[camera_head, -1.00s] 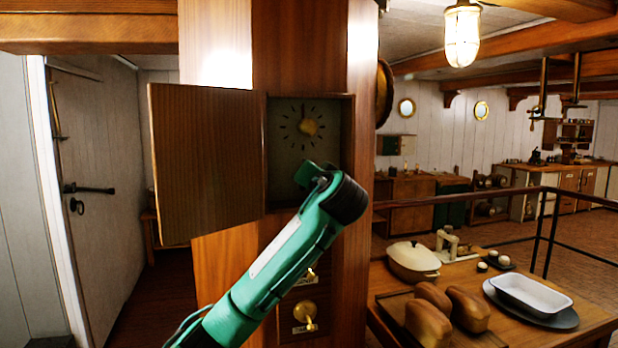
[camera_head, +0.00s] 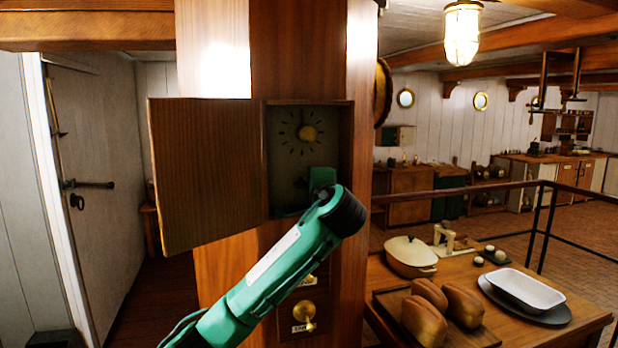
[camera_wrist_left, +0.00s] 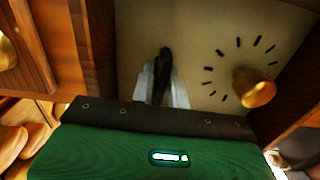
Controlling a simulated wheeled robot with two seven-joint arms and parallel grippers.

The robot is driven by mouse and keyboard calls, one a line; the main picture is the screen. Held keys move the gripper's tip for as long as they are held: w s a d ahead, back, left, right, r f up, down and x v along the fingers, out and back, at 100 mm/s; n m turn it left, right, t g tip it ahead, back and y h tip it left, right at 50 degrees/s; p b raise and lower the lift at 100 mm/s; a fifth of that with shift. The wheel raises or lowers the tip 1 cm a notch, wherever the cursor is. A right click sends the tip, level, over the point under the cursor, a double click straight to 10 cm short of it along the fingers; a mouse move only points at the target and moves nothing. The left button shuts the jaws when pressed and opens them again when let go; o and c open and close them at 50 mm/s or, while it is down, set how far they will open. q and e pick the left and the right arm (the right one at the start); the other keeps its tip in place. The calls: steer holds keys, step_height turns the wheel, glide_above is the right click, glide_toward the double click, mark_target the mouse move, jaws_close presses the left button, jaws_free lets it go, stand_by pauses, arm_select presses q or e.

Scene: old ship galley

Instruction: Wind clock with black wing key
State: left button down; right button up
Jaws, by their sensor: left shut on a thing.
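The clock (camera_head: 307,133) is a pale dial with dark marks and a round brass knob at its centre, set in a wooden case on the pillar. Its wooden door (camera_head: 208,170) stands open to the left. My left gripper (camera_head: 310,182) reaches into the lower part of the case, below the dial's centre. In the left wrist view its pale fingers (camera_wrist_left: 163,84) are shut on the black wing key (camera_wrist_left: 164,62), which points toward the clock's plate. I cannot tell whether the key's tip touches or enters the plate. My right gripper is not in view.
Brass knobs (camera_head: 304,311) with labels sit on the pillar below the case. At the right a table holds bread loaves (camera_head: 464,307), a lidded pot (camera_head: 410,257) and a white tray (camera_head: 530,289). A dark railing (camera_head: 541,226) stands behind it.

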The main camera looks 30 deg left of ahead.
arm_select(q)
steer(key=m+p, duration=0.3)
steer(key=m, duration=0.1)
steer(key=shift+m+p, duration=0.3)
steer(key=shift+m, duration=0.1)
steer(key=m+p, duration=0.5)
steer(key=shift+s+f, duration=0.1)
steer(key=shift+f, duration=0.05)
steer(key=m+p, duration=0.1)
steer(key=m, duration=0.2)
steer(key=shift+f, duration=0.2)
steer(key=shift+s+a+f+m, duration=0.1)
steer(key=shift+f+m, duration=0.05)
steer(key=shift+m, duration=1.75)
steer(key=shift+f, duration=0.1)
steer(key=c, duration=1.5)
jaws_free()
steer(key=shift+r, duration=0.2)
